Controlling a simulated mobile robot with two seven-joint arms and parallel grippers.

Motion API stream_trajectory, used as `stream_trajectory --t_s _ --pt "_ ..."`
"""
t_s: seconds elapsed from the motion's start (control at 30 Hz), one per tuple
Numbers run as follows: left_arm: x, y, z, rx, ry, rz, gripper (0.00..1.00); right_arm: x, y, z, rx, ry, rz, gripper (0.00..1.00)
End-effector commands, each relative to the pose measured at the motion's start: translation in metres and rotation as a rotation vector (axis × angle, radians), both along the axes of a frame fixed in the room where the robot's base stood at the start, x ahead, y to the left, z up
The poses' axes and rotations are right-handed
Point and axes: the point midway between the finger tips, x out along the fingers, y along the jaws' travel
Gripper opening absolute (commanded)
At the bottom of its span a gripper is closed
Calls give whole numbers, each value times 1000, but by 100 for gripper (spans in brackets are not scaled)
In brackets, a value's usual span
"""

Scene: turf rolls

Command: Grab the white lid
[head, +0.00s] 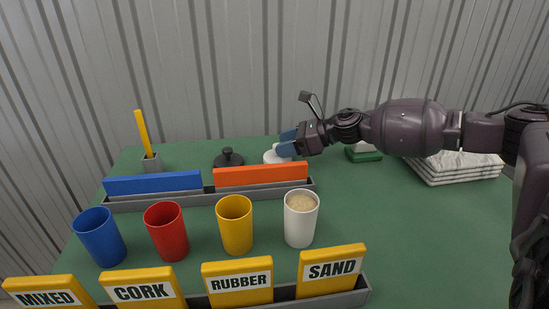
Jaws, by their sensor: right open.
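The white lid (271,158) lies on the green table behind the orange block, near the back edge. My right gripper (285,146) reaches in from the right, with its blue fingertips at the lid's right side and top. The fingers partly cover the lid, and its knob is hard to make out. The gripper is open, and I cannot tell whether the fingers touch the lid. My left gripper is not in view.
A black lid (228,158) lies just left of the white one. The grey rack (210,198) with blue and orange blocks stands in front. Blue, red, yellow and white cups (300,222) stand nearer. White slabs (458,168) lie right. A corrugated wall (250,70) rises behind.

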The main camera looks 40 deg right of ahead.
Motion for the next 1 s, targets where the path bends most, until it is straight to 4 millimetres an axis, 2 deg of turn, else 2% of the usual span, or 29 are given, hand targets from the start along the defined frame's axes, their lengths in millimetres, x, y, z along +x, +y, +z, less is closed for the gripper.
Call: stream_trajectory --t_s 0.03,0.13,0.53,0.87,1.0 --pt "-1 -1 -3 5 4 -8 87 5 4 -11 -1 10 1 56" --pt "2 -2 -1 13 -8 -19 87 11 10 -13 0 8 2 56" --pt "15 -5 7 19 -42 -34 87 16 14 -9 0 0 -1 56" --pt "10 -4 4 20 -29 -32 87 16 14 -10 -1 1 0 6" --pt "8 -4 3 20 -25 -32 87 16 14 -10 -1 1 0 3"
